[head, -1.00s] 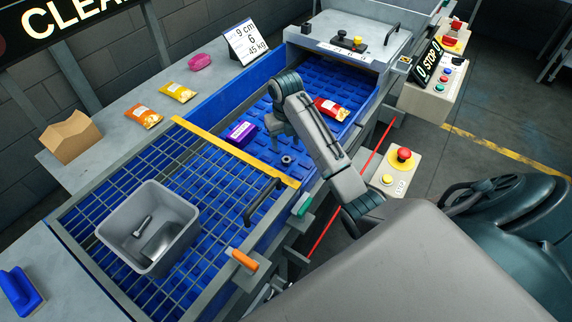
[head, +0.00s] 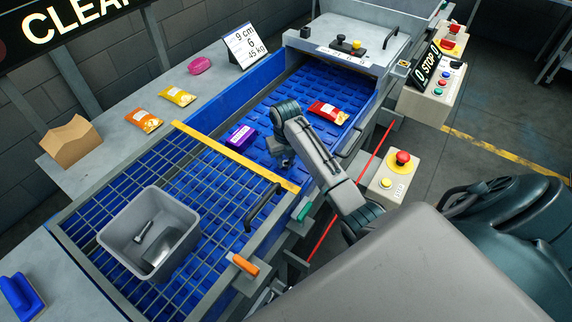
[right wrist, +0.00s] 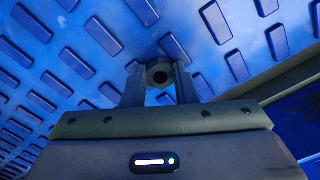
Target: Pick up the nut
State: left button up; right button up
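The nut (right wrist: 159,76) is a small dark hexagonal piece with a round hole, on the blue ribbed belt (head: 325,85). In the right wrist view it sits between the two fingers of my right gripper (right wrist: 160,82), one finger close on each side. I cannot tell whether the fingers press on it or a thin gap remains. In the head view my right gripper (head: 284,160) is low over the belt at the nut's place, and its wrist largely hides the nut. My left gripper is not in view.
A red packet (head: 328,112) lies to the right on the belt. A grey bin (head: 182,206) holding metal pieces stands on the blue grid. A black handle (head: 262,207) is close in front.

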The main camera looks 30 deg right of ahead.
jog(key=shift+c, duration=1.3)
